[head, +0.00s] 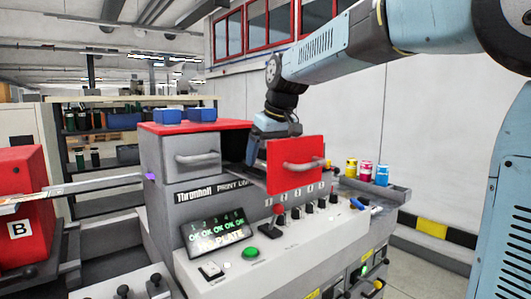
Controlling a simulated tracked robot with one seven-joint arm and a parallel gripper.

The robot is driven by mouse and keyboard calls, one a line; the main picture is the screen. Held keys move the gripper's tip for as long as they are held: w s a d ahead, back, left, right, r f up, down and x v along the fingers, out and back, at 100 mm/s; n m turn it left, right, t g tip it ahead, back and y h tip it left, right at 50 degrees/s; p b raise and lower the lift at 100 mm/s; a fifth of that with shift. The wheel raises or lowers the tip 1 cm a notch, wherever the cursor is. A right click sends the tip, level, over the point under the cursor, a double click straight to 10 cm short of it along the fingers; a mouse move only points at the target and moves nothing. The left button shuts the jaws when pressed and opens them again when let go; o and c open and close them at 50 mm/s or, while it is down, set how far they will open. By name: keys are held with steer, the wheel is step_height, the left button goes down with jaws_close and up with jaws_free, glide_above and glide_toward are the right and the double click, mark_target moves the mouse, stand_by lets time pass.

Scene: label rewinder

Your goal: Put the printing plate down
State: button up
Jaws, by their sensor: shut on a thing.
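My gripper (262,148) reaches down into the print machine (185,205), between its grey left cover and a red panel with a handle (294,165). Its upper body shows, but its fingertips are mostly hidden by the machine and the red panel. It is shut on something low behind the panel. The printing plate cannot be made out clearly there. The machine's display (217,232) shows several OK marks and a line that seems to read "No PLATE".
Blue bins (201,114) sit on the machine's red top. Levers and a green button (250,253) line the front panel. A red box marked B (20,205) stands at the left.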

steer(key=shift+f, duration=0.2)
steer(key=o, duration=1.1)
steer(key=shift+s+f, duration=0.1)
steer(key=shift+r, duration=0.25)
steer(key=v, duration=1.3)
steer(key=shift+w+a, duration=0.15)
steer(key=shift+w, duration=0.15)
